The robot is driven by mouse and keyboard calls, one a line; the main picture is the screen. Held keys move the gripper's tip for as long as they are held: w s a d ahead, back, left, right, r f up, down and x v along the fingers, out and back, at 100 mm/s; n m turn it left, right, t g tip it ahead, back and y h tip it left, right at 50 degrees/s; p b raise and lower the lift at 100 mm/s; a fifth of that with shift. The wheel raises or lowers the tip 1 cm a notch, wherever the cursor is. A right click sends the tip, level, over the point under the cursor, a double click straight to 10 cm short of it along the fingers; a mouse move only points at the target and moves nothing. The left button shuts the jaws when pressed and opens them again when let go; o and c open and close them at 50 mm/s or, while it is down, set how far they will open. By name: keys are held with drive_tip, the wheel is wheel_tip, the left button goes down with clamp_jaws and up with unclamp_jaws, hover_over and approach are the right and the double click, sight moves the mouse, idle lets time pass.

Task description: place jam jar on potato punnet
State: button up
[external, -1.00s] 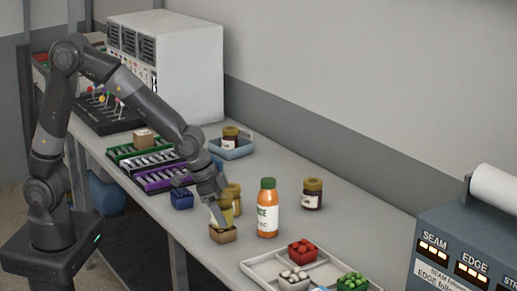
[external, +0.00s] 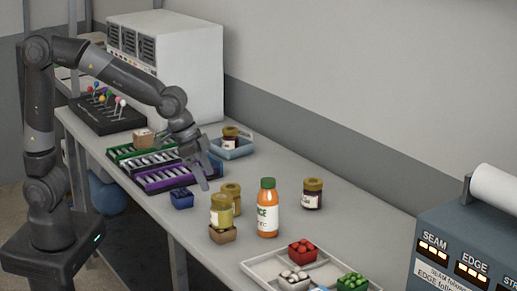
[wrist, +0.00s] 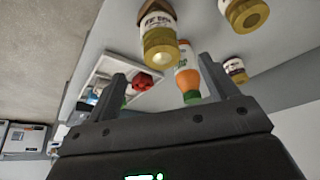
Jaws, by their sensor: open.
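A jam jar (external: 221,211) with yellow-gold contents and a gold lid stands upright on the brown potato punnet (external: 222,236) near the table's front edge. In the wrist view the jar (wrist: 159,42) shows lid towards me, with the brown punnet (wrist: 157,10) behind it. My gripper (external: 203,184) is open and empty, up and to the left of the jar, apart from it. Its two fingers show spread in the wrist view (wrist: 162,66). A similar yellow jar (external: 234,195) stands just behind on the table.
An orange juice bottle (external: 267,210) and a dark jam jar (external: 312,194) stand to the right. A blue punnet (external: 181,199) is at the left. A white tray (external: 262,267) holds small punnets. Another jar (external: 231,138) sits in a blue tray.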

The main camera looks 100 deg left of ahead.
drive_tip(key=s+d+r+m, duration=0.1)
drive_tip(key=s+d+r, duration=0.1)
drive_tip(key=s, duration=1)
drive_tip(key=s+d+r+t, duration=0.1)
drive_tip(key=s+d+r, duration=0.1)
drive_tip(key=s, duration=1.1)
drive_tip(key=shift+d+m+h, duration=0.3)
drive_tip(key=shift+d+m, duration=0.1)
drive_tip(key=shift+d, duration=0.1)
